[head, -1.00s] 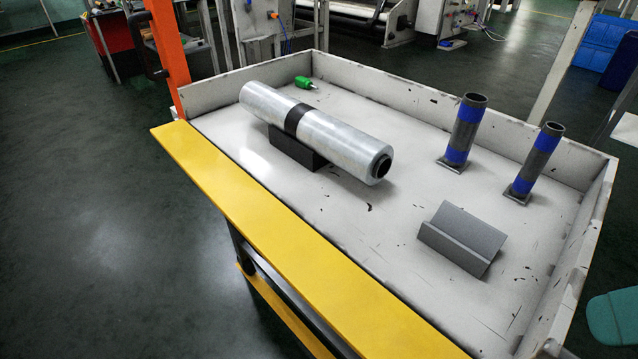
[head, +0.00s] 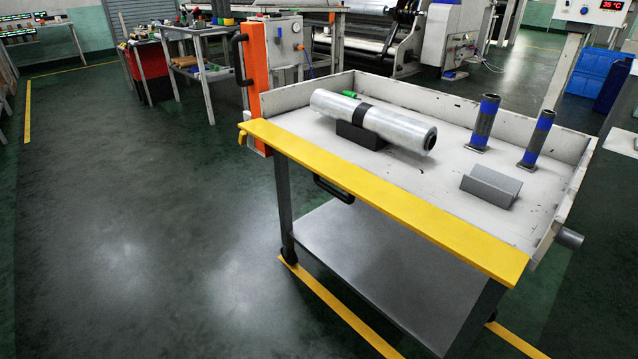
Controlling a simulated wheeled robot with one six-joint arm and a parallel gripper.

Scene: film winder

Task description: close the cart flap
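The cart (head: 370,275) stands right of centre in the head view. Its yellow flap (head: 385,200) lies folded out flat along the near side of the tray, level with the tray floor, so that side has no raised wall. A black handle (head: 333,190) hangs below the flap. A small yellow piece (head: 242,138) sits at the flap's far left end, beside the orange post (head: 254,80). On the tray lies a film roll (head: 375,122) with a black band, resting on a black block (head: 360,137). My gripper is not in view.
The tray also holds two blue-banded posts (head: 484,123), a grey angled bracket (head: 491,186) and a green item (head: 349,94). Work tables (head: 195,60) and machines stand behind. The dark floor (head: 130,230) left of the cart is clear.

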